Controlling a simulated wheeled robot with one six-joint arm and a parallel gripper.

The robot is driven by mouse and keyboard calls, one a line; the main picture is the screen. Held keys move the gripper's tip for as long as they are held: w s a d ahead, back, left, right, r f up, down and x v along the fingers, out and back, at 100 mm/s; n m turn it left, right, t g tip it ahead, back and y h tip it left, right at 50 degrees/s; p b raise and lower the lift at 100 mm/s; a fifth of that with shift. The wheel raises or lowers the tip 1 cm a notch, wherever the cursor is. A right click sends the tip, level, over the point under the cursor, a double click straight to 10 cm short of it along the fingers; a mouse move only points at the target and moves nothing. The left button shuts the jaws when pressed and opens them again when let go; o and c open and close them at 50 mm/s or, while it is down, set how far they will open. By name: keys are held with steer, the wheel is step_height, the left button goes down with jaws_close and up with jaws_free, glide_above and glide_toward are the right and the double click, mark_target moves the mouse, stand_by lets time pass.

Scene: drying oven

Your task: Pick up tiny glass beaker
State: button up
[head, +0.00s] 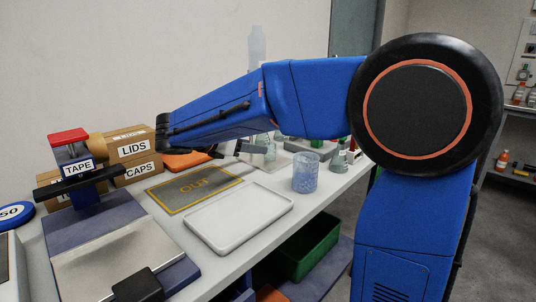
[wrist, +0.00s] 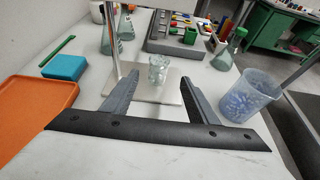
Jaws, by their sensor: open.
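The tiny glass beaker (wrist: 158,68) stands upright on the pale flat base of a stand (wrist: 146,88) in the wrist view. My gripper (wrist: 161,76) is open, with its two fingers spread to the left and right of the beaker's line. The beaker shows between the fingertips, and I cannot tell whether it is between them or just beyond. Nothing is held. In the head view my gripper (head: 236,151) reaches over the far part of the bench, and small glassware beyond it is partly hidden by the arm.
A larger bluish beaker (wrist: 249,95) stands right of the fingers. Conical flasks (wrist: 228,48) and a grey rack (wrist: 180,35) stand behind. An orange tray (wrist: 35,115) and blue block (wrist: 64,67) lie left. The white tray (head: 238,218) and OUT mat (head: 190,187) are empty.

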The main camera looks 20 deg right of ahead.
glide_toward(278, 156)
steer(key=d, duration=0.2)
steer(key=w+d, duration=0.1)
steer(key=shift+d+r, duration=0.35)
steer(key=shift+r, duration=0.05)
steer(key=shift+x, duration=2.8)
steer(key=shift+w, duration=0.2)
steer(key=c, duration=1.2)
steer(key=shift+r, duration=0.15)
steer(key=shift+c, duration=0.2)
